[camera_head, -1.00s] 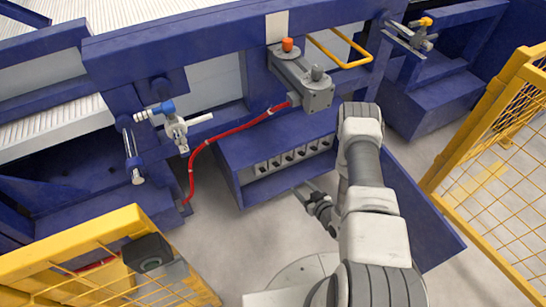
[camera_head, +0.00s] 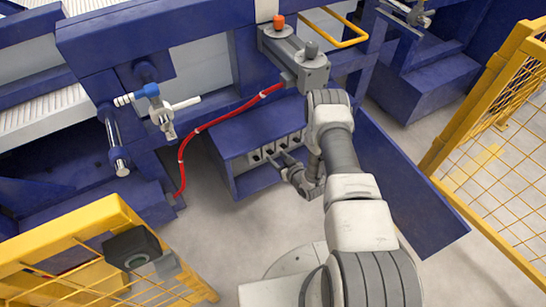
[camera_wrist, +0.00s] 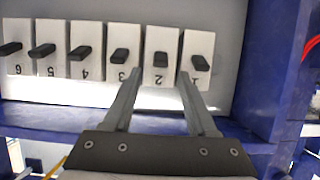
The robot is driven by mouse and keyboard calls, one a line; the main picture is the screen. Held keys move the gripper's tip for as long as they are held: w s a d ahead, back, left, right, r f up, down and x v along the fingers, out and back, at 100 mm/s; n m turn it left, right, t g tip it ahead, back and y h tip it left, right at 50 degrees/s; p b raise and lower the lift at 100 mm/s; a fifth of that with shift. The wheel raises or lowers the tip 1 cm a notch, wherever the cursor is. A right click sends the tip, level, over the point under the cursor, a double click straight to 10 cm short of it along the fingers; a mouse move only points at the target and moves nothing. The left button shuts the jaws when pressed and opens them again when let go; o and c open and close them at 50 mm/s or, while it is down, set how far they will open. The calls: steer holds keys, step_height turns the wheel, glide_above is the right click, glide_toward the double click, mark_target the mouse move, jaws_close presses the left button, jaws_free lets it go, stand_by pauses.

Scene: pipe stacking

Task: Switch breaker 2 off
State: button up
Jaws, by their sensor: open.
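Breaker 2 (camera_wrist: 161,60) is a white panel with a dark lever and an upside-down "2" in the wrist view. It stands in a row between breaker 3 (camera_wrist: 122,50) and breaker 1 (camera_wrist: 198,50). My gripper (camera_wrist: 160,73) is open and empty, one fingertip to each side of breaker 2's label in the picture. Whether the fingertips touch the panel cannot be told. In the head view my gripper (camera_head: 279,160) is at the open front of the blue breaker box (camera_head: 226,135), partly covering the breakers.
Breakers 4 (camera_wrist: 85,48), 5 (camera_wrist: 45,48) and 6 (camera_wrist: 14,48) continue the row leftward. The box's blue side wall (camera_wrist: 275,70) stands right of breaker 1. A red hose (camera_head: 228,118) runs above the box. A yellow fence (camera_head: 490,105) stands at the right.

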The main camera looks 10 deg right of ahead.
mark_target(272, 153)
steer(key=shift+b+x, duration=0.5)
steer(key=shift+x, duration=1.5)
jaws_close()
